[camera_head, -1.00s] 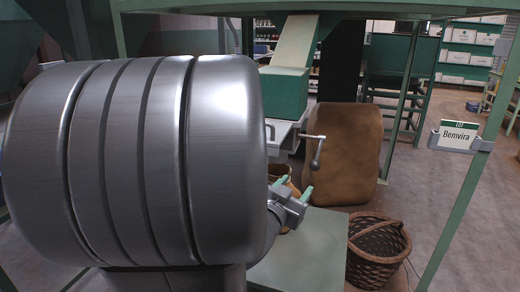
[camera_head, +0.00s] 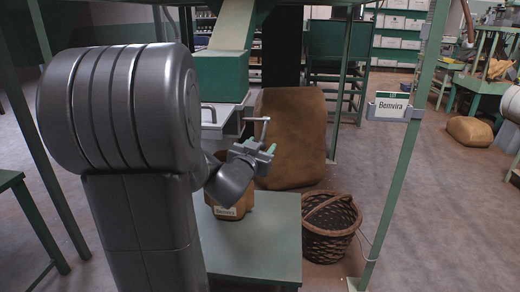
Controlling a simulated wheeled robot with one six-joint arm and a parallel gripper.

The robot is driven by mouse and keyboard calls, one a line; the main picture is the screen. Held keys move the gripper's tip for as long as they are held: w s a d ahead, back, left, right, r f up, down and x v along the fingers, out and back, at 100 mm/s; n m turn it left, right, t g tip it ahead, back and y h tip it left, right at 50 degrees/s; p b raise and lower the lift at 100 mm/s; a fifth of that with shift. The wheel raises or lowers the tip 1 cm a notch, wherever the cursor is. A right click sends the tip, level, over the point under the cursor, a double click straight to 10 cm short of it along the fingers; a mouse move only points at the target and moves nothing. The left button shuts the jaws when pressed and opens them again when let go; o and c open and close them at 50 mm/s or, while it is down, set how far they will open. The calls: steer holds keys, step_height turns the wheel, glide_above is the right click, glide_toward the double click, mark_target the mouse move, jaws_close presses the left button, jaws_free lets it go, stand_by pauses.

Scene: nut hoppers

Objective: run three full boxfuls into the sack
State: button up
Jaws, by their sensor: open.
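A green hopper box (camera_head: 222,76) hangs at the foot of a pale chute (camera_head: 234,28). Below it is a light metal housing (camera_head: 222,120) with a crank handle (camera_head: 265,121) at its right side; its inside is hidden. An open brown sack (camera_head: 236,204), labelled Bemvira, stands on a green table (camera_head: 262,245) below the housing, partly hidden by my arm. My gripper (camera_head: 269,154) is open, with green fingertips, just below the crank handle in the picture. I cannot tell whether it touches the handle. No nuts are visible.
A large brown bale (camera_head: 292,140) stands on the floor behind my gripper. A wicker basket (camera_head: 330,228) stands right of the table, beside a green post (camera_head: 406,150) carrying a Bemvira sign (camera_head: 391,106). The floor right of the post is mostly clear.

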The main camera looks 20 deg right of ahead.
jaws_close()
steer(key=shift+r, duration=0.1)
steer(key=shift+r+p, duration=0.1)
steer(key=shift+p, duration=0.25)
